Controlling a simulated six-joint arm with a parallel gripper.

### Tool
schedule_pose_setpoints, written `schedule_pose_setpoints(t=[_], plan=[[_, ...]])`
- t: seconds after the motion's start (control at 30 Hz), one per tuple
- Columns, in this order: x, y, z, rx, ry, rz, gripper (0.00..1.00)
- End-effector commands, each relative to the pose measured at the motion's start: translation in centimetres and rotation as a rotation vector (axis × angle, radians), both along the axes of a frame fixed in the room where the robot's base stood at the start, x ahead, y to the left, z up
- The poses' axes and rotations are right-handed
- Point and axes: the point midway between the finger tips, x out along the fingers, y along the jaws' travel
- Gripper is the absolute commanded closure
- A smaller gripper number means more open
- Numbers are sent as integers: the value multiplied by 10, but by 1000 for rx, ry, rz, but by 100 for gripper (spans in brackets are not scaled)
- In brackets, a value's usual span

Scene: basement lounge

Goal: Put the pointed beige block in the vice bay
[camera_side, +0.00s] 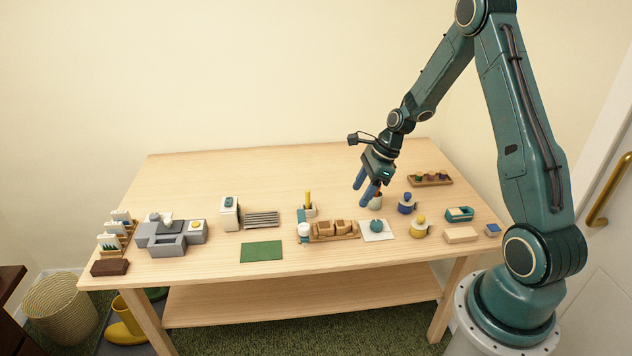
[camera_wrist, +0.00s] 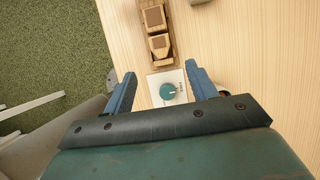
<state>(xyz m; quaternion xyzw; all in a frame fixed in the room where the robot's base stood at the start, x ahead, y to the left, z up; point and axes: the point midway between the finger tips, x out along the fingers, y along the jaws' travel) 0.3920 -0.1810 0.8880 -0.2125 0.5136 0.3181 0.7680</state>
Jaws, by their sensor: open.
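My gripper (camera_side: 361,197) is open and empty, pointing down above the table near the white card with the teal knob. In the wrist view, its two blue fingers (camera_wrist: 160,76) stand apart on either side of the teal knob (camera_wrist: 168,91). A wooden tray (camera_side: 353,236) holds several beige-brown blocks (camera_side: 337,227), left of my gripper in the side view. Two of them show in the wrist view, one (camera_wrist: 159,43) nearer my fingers.
Blue (camera_side: 406,204) and yellow (camera_side: 419,228) pots stand right of the card. A flat pale block (camera_side: 461,235) and teal dispenser (camera_side: 459,214) lie farther right. A green mat (camera_side: 262,251) and slatted rack (camera_side: 261,219) lie left of the tray.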

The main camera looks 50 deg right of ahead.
Motion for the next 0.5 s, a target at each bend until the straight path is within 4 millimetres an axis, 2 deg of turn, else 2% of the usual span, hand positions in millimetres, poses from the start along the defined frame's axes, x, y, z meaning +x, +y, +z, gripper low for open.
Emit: schedule_pose_setpoints(t=[0.13, 0.5], plan=[[-2, -2, 6, -1, -1, 0, 43], [-2, -2, 7, 0, 0, 0, 43]])
